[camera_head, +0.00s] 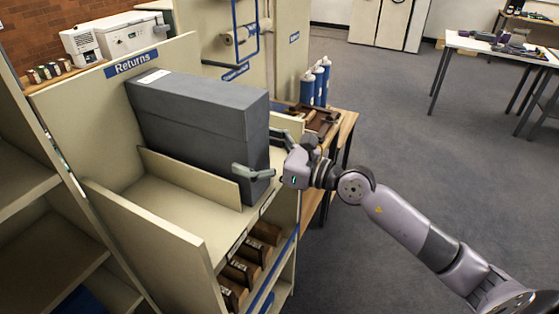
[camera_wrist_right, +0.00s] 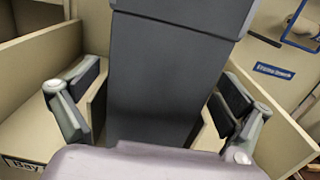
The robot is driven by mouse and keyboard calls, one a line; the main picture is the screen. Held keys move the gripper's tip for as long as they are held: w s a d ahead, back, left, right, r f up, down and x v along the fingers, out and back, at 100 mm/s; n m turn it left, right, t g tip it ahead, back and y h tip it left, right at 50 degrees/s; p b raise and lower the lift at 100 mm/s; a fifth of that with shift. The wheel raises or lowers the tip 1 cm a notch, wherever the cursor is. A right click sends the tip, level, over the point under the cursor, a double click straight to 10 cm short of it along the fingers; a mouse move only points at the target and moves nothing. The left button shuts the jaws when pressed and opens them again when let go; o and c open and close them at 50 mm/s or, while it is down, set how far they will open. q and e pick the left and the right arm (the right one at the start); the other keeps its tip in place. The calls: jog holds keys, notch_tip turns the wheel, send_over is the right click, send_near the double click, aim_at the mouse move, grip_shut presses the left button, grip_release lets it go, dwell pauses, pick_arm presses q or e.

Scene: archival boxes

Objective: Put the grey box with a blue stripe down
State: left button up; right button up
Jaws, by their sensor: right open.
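A large dark grey box (camera_head: 195,115) stands upright in the Returns bay, behind a low divider, in the head view. It has a small white label on top; no blue stripe shows on the sides I can see. My right gripper (camera_head: 258,156) is at the near end of the box, with its fingers apart, one on each side. In the right wrist view the box (camera_wrist_right: 165,75) rises between the two open fingers (camera_wrist_right: 155,105), with gaps beside it. The box's underside is hidden. My left gripper is not in view.
The cream shelf unit (camera_head: 150,215) has a low divider (camera_head: 188,176) beside the box. A blue Returns sign (camera_head: 132,63) is on the back panel. Blue bottles (camera_head: 308,90) stand on a wooden table to the right. Open carpet lies beyond my right arm.

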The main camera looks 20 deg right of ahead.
jog(key=b+v, duration=0.4)
jog(key=v, duration=0.5)
jog(key=shift+d+f, duration=0.1)
jog(key=shift+d, duration=0.05)
